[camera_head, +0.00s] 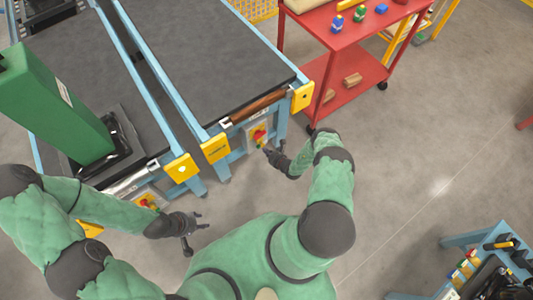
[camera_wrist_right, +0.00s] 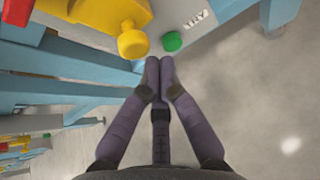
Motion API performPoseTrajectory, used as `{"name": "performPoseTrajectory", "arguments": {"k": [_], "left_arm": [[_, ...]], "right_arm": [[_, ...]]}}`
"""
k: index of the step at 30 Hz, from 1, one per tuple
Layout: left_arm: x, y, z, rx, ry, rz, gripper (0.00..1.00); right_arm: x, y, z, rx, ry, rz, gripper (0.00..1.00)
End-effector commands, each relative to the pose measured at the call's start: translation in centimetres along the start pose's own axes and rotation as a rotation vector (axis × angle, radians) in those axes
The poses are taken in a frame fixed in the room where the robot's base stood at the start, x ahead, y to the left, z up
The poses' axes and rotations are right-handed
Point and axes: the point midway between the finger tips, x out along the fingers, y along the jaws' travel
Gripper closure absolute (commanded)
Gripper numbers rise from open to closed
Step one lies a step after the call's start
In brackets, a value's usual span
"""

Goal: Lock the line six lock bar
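A switch panel (camera_head: 257,134) with a red-and-yellow knob and a small green button is on the near end of the right conveyor. In the right wrist view, the yellow knob (camera_wrist_right: 133,42) and green button (camera_wrist_right: 172,41) are just beyond my right fingertips. A brown bar (camera_head: 258,105) lies across that conveyor's end between two yellow blocks. I cannot tell which part is the line six lock bar. My right gripper (camera_head: 274,150) is beside the panel, holding nothing visible; its finger gap is unclear. My left gripper (camera_head: 198,231) is open and empty near the left conveyor's panel (camera_head: 149,201).
A green machine (camera_head: 52,105) stands on the left conveyor. A red cart (camera_head: 343,42) with small coloured items stands behind right. A blue-framed bench (camera_head: 476,236) with tools is at lower right. The floor between bench and cart is clear.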

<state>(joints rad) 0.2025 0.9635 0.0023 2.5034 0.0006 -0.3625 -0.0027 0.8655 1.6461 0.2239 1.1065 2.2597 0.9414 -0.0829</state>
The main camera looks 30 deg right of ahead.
Motion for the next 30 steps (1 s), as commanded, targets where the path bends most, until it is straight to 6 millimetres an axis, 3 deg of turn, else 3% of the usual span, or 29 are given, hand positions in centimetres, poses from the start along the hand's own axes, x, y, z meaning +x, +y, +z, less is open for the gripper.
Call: {"name": "performPoseTrajectory", "arguments": {"k": [9, 18, 30], "left_arm": [[-0.1, 0.0, 0.0, 0.0, 0.0, 0.0, 0.6], [-1.4, 0.5, 0.1, 0.0, 0.0, 0.0, 0.6], [-1.0, 0.4, 0.1, 0.0, 0.0, 0.0, 0.6]], "right_arm": [[-0.1, 0.0, 0.1, 0.0, 0.0, 0.0, 1.0], [-1.2, 0.3, 2.2, 0.0, -0.001, 0.0, 1.0], [-1.0, 0.2, 1.8, -0.001, -0.001, -0.001, 1.0]]}}
